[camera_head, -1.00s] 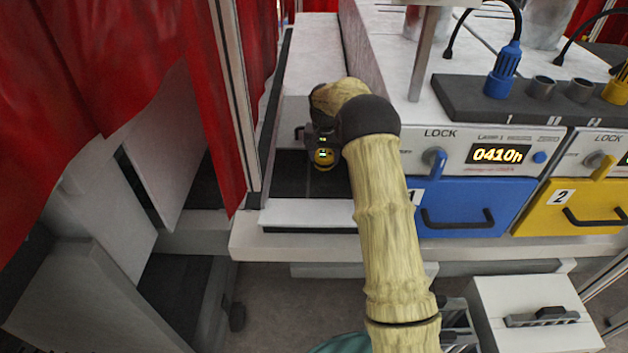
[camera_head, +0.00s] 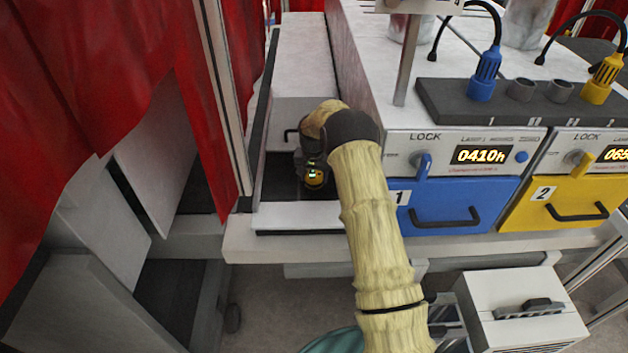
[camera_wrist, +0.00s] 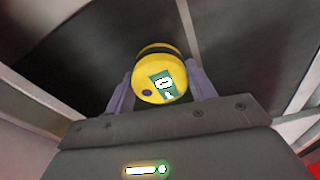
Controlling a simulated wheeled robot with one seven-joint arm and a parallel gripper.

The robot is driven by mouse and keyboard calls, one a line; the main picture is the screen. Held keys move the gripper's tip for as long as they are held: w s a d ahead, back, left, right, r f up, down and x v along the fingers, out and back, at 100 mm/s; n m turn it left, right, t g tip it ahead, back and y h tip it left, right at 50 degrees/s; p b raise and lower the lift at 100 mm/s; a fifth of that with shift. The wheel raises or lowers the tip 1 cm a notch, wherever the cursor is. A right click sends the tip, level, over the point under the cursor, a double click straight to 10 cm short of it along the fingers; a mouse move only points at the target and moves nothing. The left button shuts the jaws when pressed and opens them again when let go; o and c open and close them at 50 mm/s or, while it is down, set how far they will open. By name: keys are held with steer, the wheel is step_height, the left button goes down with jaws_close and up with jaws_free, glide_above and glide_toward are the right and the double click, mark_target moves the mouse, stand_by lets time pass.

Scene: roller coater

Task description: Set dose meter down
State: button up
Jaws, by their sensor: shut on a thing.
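The dose meter, a small yellow and black round device with a green display (camera_wrist: 160,85), is held between the two fingers of my gripper (camera_wrist: 158,92) in the wrist view. In the head view the gripper is at the end of my arm, pointing down, and the dose meter (camera_head: 316,178) shows there small and yellow at its lower end. It is over a dark recessed surface (camera_head: 275,186) in the white bay left of the blue drawer. I cannot tell whether the meter touches that surface.
A white rim (camera_head: 295,218) edges the bay in front. Right of my arm stand the lamp housing (camera_head: 460,155), blue drawer 1 (camera_head: 450,205) and yellow drawer 2 (camera_head: 555,205). Red curtains (camera_head: 100,75) and a metal post (camera_head: 222,110) are close on the left.

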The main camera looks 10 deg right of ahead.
mark_target(313, 178)
steer(key=shift+f, duration=1.2)
steer(key=shift+f, duration=0.15)
steer(key=o, duration=1.2)
steer(key=r+b, duration=0.1)
steer(key=r, duration=0.3)
steer(key=s+r, duration=0.1)
steer(key=r, duration=0.3)
steer(key=r+b, duration=0.1)
steer(key=r, duration=0.3)
steer(key=shift+s+a+b, duration=0.15)
steer(key=shift+a+b, duration=0.1)
steer(key=shift+b, duration=0.05)
steer(key=shift+r, duration=0.1)
